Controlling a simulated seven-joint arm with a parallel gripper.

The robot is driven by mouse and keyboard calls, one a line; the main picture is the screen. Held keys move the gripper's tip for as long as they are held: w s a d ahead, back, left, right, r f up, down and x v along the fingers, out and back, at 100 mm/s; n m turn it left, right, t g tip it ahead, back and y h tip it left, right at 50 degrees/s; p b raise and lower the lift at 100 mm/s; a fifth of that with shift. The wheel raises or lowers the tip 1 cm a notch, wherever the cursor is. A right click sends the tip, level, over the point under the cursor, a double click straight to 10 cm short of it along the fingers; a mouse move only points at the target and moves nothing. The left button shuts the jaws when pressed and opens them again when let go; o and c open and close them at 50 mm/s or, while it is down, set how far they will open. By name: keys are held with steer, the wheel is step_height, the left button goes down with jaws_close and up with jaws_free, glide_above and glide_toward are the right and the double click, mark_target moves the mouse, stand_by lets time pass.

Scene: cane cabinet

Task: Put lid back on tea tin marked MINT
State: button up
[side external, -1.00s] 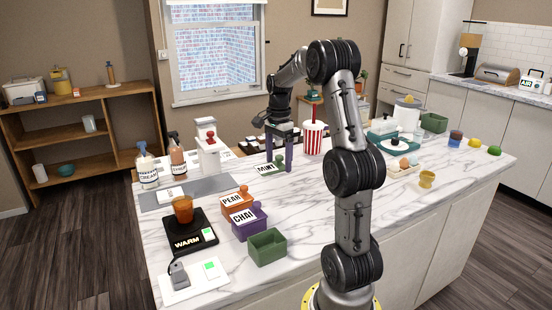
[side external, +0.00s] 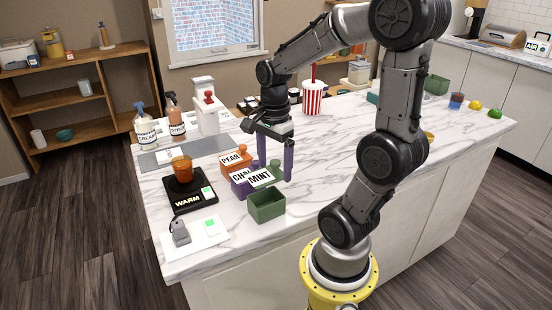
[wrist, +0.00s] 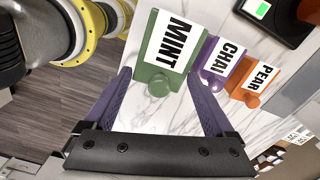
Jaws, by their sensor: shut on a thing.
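The green lid labelled MINT (side external: 261,179) has a round knob and is between the purple fingers of my gripper (side external: 275,172), which is shut on it. In the side view it appears above and behind the open green tin (side external: 266,207), overlapping the CHAI tin in the picture. The tin's open top shows, with the lid apart from it. In the wrist view the lid (wrist: 164,68) lies at the fingertips of my gripper (wrist: 159,73), its knob toward me. The green tin cannot be told apart there.
The purple CHAI tin (side external: 240,187) and orange PEAR tin (side external: 236,160) stand close beside the lid. A white board (side external: 196,238) lies at the front left.

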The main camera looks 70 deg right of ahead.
steer(key=shift+f, duration=2.6)
steer(key=shift+f, duration=0.45)
stand_by(0.8)
steer(key=o, duration=1)
steer(key=shift+o, duration=0.2)
steer(key=shift+r, duration=0.1)
steer(key=shift+r, duration=3.4)
steer(key=shift+c, duration=0.3)
jaws_close()
